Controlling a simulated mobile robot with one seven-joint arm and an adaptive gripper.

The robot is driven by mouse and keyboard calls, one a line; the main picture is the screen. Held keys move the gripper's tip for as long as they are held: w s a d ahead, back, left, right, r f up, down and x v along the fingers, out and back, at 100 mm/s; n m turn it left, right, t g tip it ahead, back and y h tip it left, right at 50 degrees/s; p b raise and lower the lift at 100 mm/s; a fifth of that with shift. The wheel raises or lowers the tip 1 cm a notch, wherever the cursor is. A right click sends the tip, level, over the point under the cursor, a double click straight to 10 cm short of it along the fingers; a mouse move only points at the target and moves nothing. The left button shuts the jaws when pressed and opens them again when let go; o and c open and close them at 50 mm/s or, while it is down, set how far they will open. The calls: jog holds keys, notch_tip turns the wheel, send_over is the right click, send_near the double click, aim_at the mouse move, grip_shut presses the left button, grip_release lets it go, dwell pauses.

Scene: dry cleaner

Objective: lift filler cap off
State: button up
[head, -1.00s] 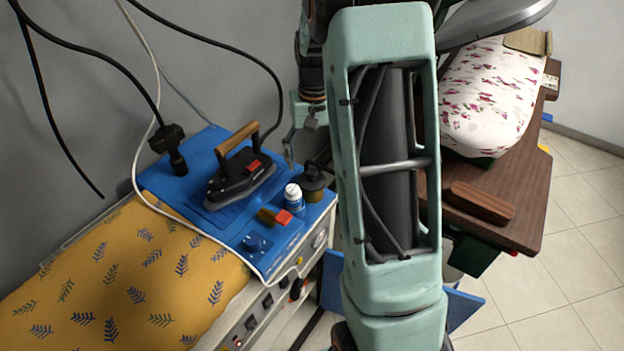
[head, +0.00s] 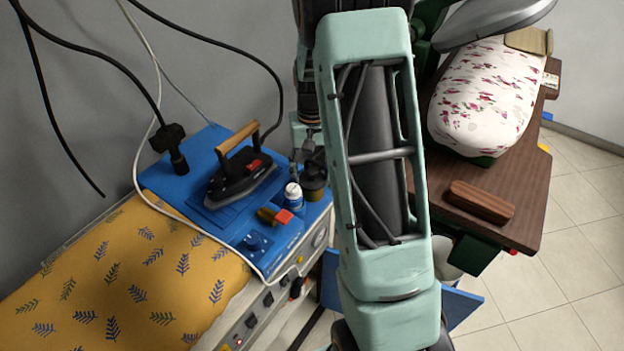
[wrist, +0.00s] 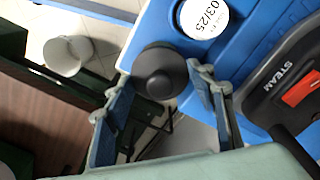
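The filler cap (head: 315,178) is a dark round cap on the right edge of the blue top of the ironing unit, beside a small white-lidded bottle. In the wrist view the cap (wrist: 160,68) shows from above as a black dome with a raised centre. My gripper (wrist: 157,80) is open, with one finger on each side of the cap and gaps still visible. In the head view my gripper (head: 304,150) is just above and behind the cap, partly hidden by my arm. Whether a fingertip touches the cap cannot be told.
The white-lidded bottle (head: 293,196) stands close to the cap; its label (wrist: 203,17) shows in the wrist view. A black iron (head: 242,178) with a wooden handle rests to the left. A brown ironing table (head: 520,215) stands at right. A white bucket (wrist: 62,56) is below.

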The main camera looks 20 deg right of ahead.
jog(key=c, duration=0.4)
jog(key=shift+r, duration=0.1)
